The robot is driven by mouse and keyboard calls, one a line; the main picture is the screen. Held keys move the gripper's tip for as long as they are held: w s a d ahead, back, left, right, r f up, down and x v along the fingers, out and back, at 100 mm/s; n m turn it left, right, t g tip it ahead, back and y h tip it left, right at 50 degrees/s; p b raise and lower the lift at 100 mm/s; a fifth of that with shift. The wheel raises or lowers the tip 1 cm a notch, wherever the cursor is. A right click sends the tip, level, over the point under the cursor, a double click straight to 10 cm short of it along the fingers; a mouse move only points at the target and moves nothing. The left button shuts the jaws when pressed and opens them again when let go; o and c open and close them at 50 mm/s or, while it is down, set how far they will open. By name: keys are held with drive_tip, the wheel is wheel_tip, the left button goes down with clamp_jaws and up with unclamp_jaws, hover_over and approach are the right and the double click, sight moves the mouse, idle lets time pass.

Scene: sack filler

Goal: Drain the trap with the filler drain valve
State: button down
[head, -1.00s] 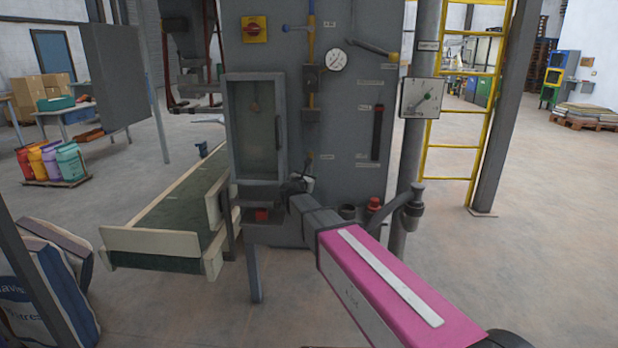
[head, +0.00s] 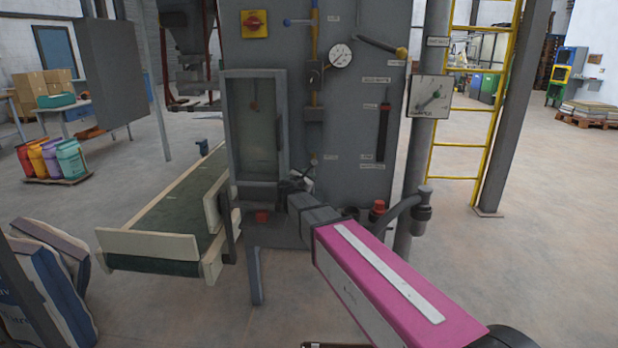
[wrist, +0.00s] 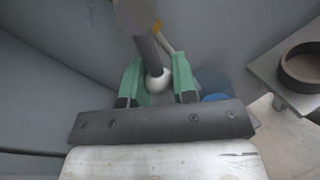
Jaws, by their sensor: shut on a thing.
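My gripper (wrist: 159,84) has its two green fingers on either side of a pale ball knob (wrist: 157,81) at the end of a grey lever (wrist: 148,52). It is shut on this knob. I take the lever to be the filler drain valve's handle; its label cannot be read here. In the head view my gripper (head: 298,182) is at the lower front of the grey filler cabinet (head: 345,120), just right of the glazed window box (head: 255,125). The arm hides much of the valve there, and the trap cannot be clearly told.
A conveyor (head: 165,205) lies to the left of the cabinet. A red-capped fitting (head: 378,208) and a curved pipe (head: 405,200) stand close right of my arm. A yellow ladder (head: 478,100) is behind.

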drive_tip(key=c, duration=0.9)
unclamp_jaws()
drive_tip(key=f+v, duration=0.1)
drive_tip(key=v, duration=0.9)
drive_tip(key=shift+s+r, duration=0.4)
drive_tip(key=shift+r, duration=0.1)
drive_tip(key=shift+a, duration=0.1)
